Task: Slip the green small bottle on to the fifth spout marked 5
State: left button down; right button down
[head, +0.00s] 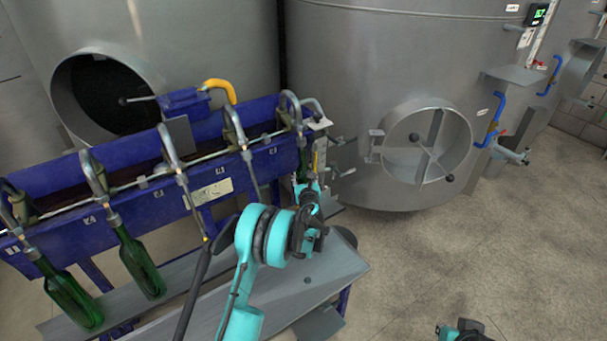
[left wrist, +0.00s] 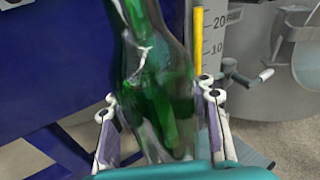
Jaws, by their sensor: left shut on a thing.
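My left gripper (left wrist: 157,100) is shut on a green bottle (left wrist: 160,65), with one finger on each side of its body. In the head view the gripper (head: 308,205) is at the right end of the blue filler, below the last spout (head: 290,108). Only a sliver of the held bottle shows there, behind the gripper. I cannot tell whether the spout is inside its neck. The mark by this spout is too small to read surely. My right arm's end (head: 462,331) shows at the bottom edge; its fingers are not clear.
Green bottles hang at the first spout (head: 67,297) and second spout (head: 139,267). The third spout (head: 168,145) and fourth spout (head: 234,128) are empty. A grey shelf (head: 335,268) runs below. A large steel tank (head: 360,60) stands behind; floor at right is clear.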

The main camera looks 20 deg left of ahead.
pick_arm(q)
jog(key=shift+f, duration=0.4)
jog(key=c, duration=0.7)
grip_release()
jog(key=shift+d, duration=0.1)
